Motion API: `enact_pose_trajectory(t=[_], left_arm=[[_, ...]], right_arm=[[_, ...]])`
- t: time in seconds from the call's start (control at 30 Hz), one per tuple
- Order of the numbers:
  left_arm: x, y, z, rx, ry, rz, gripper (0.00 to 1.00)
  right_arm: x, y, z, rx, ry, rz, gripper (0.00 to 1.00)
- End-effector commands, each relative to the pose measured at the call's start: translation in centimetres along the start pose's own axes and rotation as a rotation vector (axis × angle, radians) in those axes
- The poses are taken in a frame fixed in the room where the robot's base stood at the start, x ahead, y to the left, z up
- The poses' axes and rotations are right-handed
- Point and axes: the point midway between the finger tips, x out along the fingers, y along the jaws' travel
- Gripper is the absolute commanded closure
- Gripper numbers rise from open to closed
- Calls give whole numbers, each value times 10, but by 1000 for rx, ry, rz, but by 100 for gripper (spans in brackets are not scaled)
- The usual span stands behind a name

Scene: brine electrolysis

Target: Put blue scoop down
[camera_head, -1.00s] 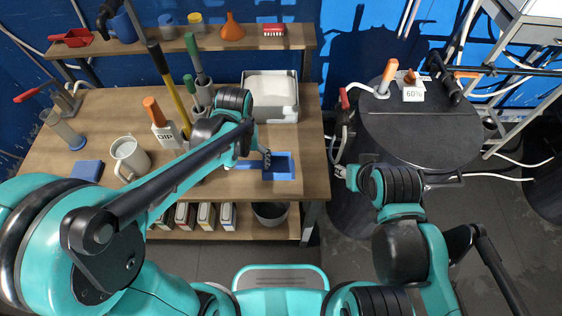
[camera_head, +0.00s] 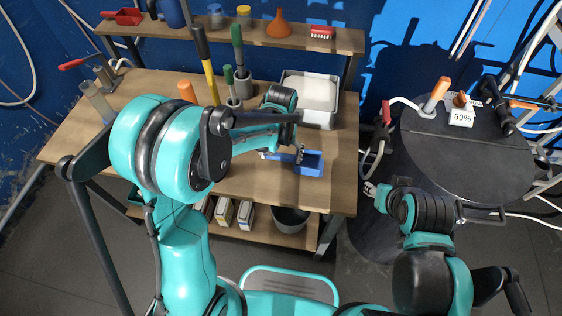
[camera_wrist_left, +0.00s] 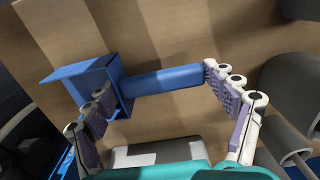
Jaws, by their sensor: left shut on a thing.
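The blue scoop (camera_head: 311,167) is at the front right part of the wooden bench (camera_head: 245,185), its square pan to the right and its handle to the left. In the left wrist view the scoop (camera_wrist_left: 160,80) lies lengthwise between the widely spread fingers of my left gripper (camera_wrist_left: 158,88). One finger is against the pan side and the other is at the handle end. In the head view the left gripper (camera_head: 299,152) is partly hidden by its own arm. I cannot tell whether the scoop touches the bench. My right gripper (camera_head: 373,190) is away from the bench, beside the black drum.
A metal tray of white powder (camera_head: 318,90) stands behind the scoop. A holder with tall-handled tools (camera_head: 236,103) is to its left. A black round drum (camera_head: 465,150) stands to the right. The bench's right edge is close to the scoop.

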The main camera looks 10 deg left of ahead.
Motion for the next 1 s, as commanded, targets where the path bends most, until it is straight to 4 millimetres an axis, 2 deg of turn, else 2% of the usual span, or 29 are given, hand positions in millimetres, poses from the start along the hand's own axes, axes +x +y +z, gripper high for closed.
enact_pose_trajectory(t=[0.03, 0.17, 0.57, 0.6, 0.63, 1.0], left_arm=[[12, 0, 0, 0, 0, 0, 46], [30, 0, 0, 0, 0, 0, 46], [35, 1, 0, 0, 0, 0, 46], [33, 1, 0, 0, 0, 0, 5], [33, 1, 0, 0, 0, 0, 0], [31, 1, 0, 0, 0, 0, 0]], right_arm=[[6, 0, 4, 0, 0, 0, 60], [13, 0, 9, 0, 0, 0, 60], [15, 0, 11, 0, 0, 0, 60], [14, 0, 10, 0, 0, 0, 60], [14, 0, 10, 0, 0, 0, 60], [12, 0, 9, 0, 0, 0, 60]])
